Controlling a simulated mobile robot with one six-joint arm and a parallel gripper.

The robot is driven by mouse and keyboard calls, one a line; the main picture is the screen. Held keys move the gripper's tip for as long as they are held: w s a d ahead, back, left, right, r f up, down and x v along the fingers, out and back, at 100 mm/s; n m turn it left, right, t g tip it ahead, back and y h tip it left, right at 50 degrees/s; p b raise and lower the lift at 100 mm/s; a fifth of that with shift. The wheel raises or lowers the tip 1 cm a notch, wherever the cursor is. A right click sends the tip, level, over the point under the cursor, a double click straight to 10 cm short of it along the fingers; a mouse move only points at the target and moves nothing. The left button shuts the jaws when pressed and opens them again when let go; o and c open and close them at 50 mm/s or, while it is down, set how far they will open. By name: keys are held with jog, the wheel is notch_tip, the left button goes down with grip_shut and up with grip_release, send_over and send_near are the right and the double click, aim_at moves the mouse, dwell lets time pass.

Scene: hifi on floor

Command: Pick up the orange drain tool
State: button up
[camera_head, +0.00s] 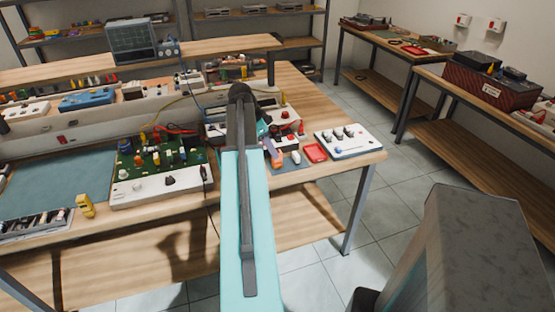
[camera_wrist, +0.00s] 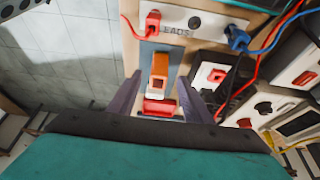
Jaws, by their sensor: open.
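The orange drain tool (camera_wrist: 159,68) is a small orange block-like piece in the wrist view, lying on a grey-blue surface. It also shows in the head view as a small orange shape (camera_head: 277,161) just right of my arm. My gripper (camera_wrist: 160,79) is open, with one dark finger on each side of the orange piece in the picture. I cannot tell whether the fingers are level with it or still above it. No contact shows. In the head view my arm hides most of the gripper.
A red piece (camera_wrist: 160,107) lies close below the orange one. A red plug (camera_wrist: 152,24) and blue plug (camera_wrist: 237,39) with cables are just beyond. Boxes with red switches (camera_wrist: 215,75) crowd the right. A white knobbed panel (camera_head: 348,141) and red tray (camera_head: 315,152) sit near the bench's right edge.

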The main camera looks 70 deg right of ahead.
jog(key=shift+s+d+f, duration=0.15)
jog(key=shift+s+f, duration=0.05)
jog(key=shift+f, duration=0.35)
jog(key=shift+s+f, duration=0.1)
jog(key=shift+p+x, duration=0.95)
jog(key=shift+x, duration=1.5)
jog(key=c, duration=1.1)
